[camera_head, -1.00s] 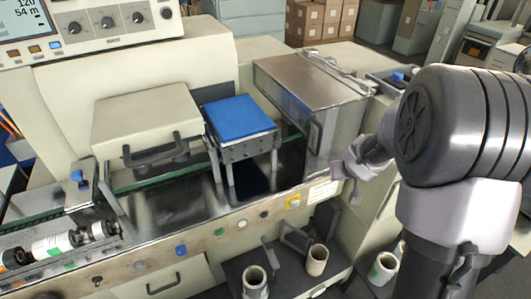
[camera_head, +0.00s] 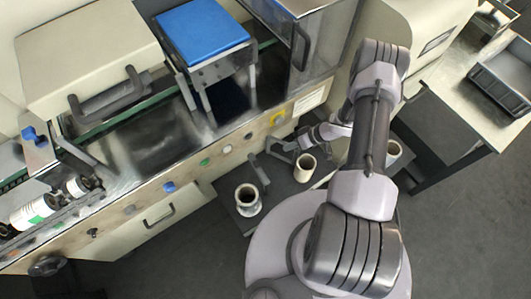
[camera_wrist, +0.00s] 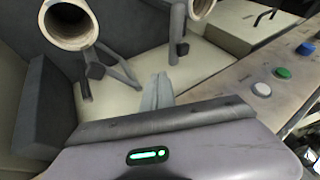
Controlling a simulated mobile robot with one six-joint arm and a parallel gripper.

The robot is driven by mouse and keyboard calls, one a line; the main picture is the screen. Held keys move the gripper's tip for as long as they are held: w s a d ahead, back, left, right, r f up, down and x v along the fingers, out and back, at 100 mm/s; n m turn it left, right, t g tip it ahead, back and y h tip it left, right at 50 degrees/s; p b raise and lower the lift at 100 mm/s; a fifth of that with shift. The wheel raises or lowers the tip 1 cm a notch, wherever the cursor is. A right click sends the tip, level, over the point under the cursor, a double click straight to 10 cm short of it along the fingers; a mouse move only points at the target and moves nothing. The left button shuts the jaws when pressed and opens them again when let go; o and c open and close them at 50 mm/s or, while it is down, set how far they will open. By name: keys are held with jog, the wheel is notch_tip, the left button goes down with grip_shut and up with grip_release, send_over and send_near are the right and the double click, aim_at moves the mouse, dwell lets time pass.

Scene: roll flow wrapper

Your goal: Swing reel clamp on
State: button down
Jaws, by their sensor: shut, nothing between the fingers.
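Two grey clamp-like arms stand beside the paper reels low on the machine front. In the head view one arm (camera_head: 258,168) is by the left reel (camera_head: 247,199) and the other (camera_head: 282,148) is by the right reel (camera_head: 305,168). The wrist view shows an arm with a dark knob (camera_wrist: 96,71) beside a hollow reel core (camera_wrist: 70,24), and another arm (camera_wrist: 178,42) by a second core (camera_wrist: 203,8). I cannot tell which is the task's clamp. My gripper (camera_wrist: 158,90) is shut and empty, apart from both arms in the wrist view.
The machine's front panel with coloured buttons (camera_head: 168,187) runs above the reels; it is close on the right in the wrist view. A table with a grey tray (camera_head: 500,78) stands at far right. Floor in front is open.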

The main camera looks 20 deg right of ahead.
aim_at(258, 167)
jog(key=w+a+f+b, duration=0.1)
jog(key=a+f+b, duration=0.2)
jog(key=a+f, duration=0.5)
jog(key=shift+w+a, duration=0.35)
jog(key=shift+a, duration=0.3)
